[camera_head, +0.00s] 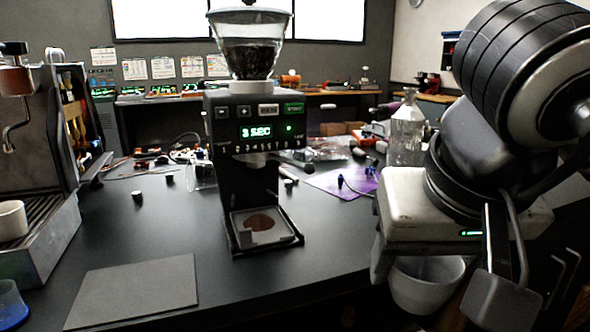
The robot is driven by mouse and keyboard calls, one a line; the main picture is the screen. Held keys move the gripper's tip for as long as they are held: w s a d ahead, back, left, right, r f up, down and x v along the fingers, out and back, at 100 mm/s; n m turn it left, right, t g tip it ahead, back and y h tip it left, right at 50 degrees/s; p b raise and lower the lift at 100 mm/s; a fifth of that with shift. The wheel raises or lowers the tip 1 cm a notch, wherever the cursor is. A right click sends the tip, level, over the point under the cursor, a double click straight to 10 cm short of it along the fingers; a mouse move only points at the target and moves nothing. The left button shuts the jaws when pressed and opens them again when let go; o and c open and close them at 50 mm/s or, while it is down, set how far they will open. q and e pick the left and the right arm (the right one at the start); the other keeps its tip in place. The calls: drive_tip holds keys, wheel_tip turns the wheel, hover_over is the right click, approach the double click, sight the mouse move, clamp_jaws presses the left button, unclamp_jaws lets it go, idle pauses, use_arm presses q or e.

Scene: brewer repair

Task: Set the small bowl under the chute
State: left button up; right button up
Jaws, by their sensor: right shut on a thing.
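The grinder (251,108) stands upright at the middle of the dark counter, with a clear hopper of beans on top and a lit display reading 3 SEC. Its chute (255,160) is a short spout under the display. Below it is a small tray (272,237) with a brown patch and no bowl on it. The small bowl (427,287) is pale and sits low at the right, off the counter's front edge. My right gripper (432,272) is shut on it, with the bowl under the gripper body. The exact finger contact is partly hidden. My left gripper is not in view.
A flat grey mat (135,291) lies at the front left. An espresso machine (38,170) with a white cup (12,220) stands at the left. The counter right of the grinder is mostly clear.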

drive_tip(key=w+d+f+p, duration=0.1)
drive_tip(key=w+d+f, duration=0.1)
drive_tip(key=f, duration=0.7)
drive_tip(key=w+d+f+p, duration=0.2)
drive_tip(key=d+f, duration=0.3)
drive_tip(key=f, duration=0.4)
drive_tip(key=shift+w+f+n, duration=0.25)
drive_tip(key=shift+w+n, duration=0.05)
drive_tip(key=shift+w, duration=0.45)
